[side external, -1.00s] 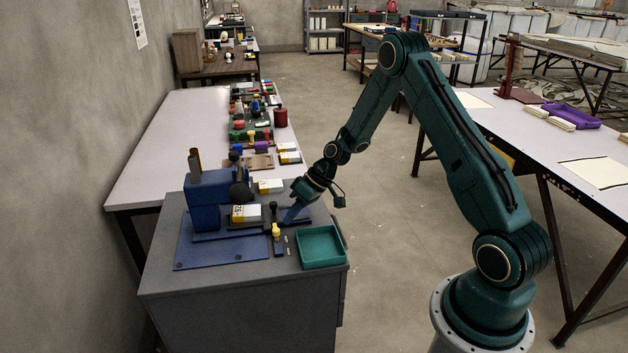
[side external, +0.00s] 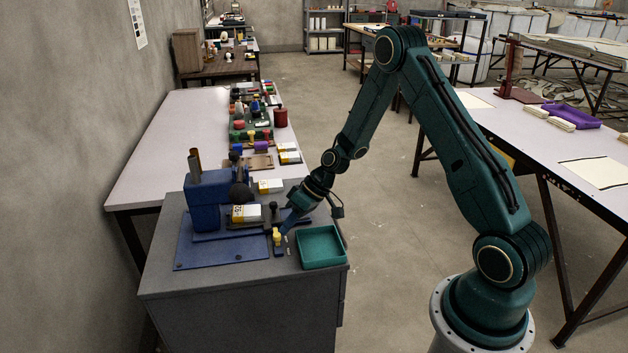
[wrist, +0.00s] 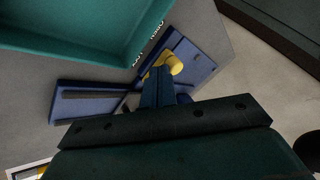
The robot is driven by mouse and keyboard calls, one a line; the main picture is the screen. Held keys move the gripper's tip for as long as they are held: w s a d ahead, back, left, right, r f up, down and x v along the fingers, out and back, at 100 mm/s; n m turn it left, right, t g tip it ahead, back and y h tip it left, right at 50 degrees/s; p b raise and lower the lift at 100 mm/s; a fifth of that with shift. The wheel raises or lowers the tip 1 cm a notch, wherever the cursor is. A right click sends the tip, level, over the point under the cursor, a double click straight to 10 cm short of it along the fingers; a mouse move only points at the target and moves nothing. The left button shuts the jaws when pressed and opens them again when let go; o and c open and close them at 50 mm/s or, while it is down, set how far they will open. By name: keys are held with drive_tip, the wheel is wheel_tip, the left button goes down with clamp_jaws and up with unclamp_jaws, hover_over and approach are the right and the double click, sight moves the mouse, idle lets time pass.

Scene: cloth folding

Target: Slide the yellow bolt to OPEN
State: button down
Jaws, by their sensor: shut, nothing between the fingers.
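The yellow bolt (side external: 277,236) has an upright knob and sits on a small dark blue base (side external: 279,251) on the grey cabinet top, left of the teal tray. In the wrist view the yellow bolt (wrist: 174,62) shows just past my fingertips, over a blue plate (wrist: 196,60). My gripper (side external: 287,229) is shut and empty, pointing down, with its tips close beside the bolt on its right. It also shows in the wrist view (wrist: 157,72). I cannot tell whether the tips touch the bolt.
The teal tray (side external: 320,247) stands close to the right of the bolt. Behind it are a blue block-shaped fixture (side external: 205,195), a white and yellow box (side external: 246,213) and a dark knob (side external: 272,208). The cabinet's front strip (side external: 220,283) is clear.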

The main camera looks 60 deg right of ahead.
drive_tip(key=shift+s+a, duration=0.45)
drive_tip(key=shift+d, duration=0.15)
drive_tip(key=shift+d, duration=0.65)
drive_tip(key=d, duration=0.3)
drive_tip(key=shift+r, duration=0.35)
drive_tip(key=v, duration=0.9)
drive_tip(key=shift+s+r, duration=0.1)
drive_tip(key=shift+r, duration=0.05)
